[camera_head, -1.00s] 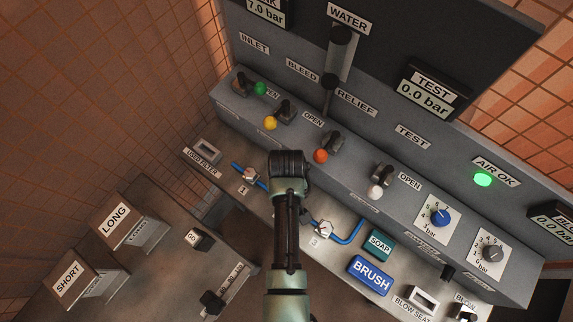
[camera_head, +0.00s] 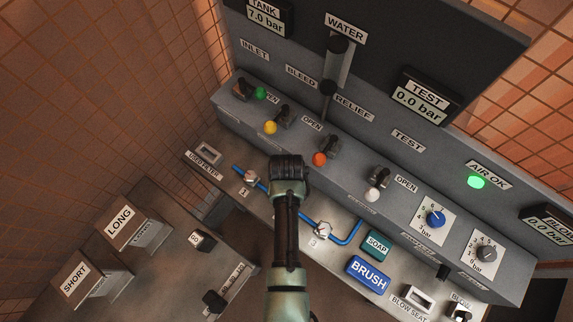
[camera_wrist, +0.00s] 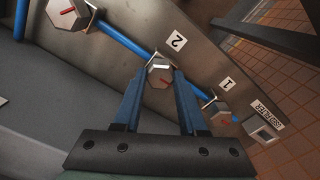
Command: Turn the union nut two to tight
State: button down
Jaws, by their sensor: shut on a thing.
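Union nut two (camera_wrist: 160,72) is a light metal hex nut on the blue pipe, beside the label 2 (camera_wrist: 177,41). A red mark on its face points to the lower right in the wrist view. My gripper (camera_wrist: 159,71) has its blue fingers on both sides of this nut and is shut on it. In the head view my gripper and arm hide nut two. Nut one (camera_wrist: 217,112) sits beside label 1, and nut three (camera_wrist: 68,15) is at the upper left; nut one (camera_head: 250,177) and nut three (camera_head: 322,231) also show in the head view.
The blue pipe (camera_head: 347,241) runs along the bench. Valve levers with yellow (camera_head: 270,128), orange (camera_head: 319,159) and white (camera_head: 372,195) knobs stand just behind. A soap block (camera_head: 377,244) and a brush block (camera_head: 368,273) lie at right. The test display (camera_head: 426,97) reads 0.0 bar.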

jog(key=shift+w, duration=0.1)
jog(key=shift+c, duration=2.3)
grip_release()
notch_tip(320, 180, up, 13)
jog(key=shift+b, duration=0.3)
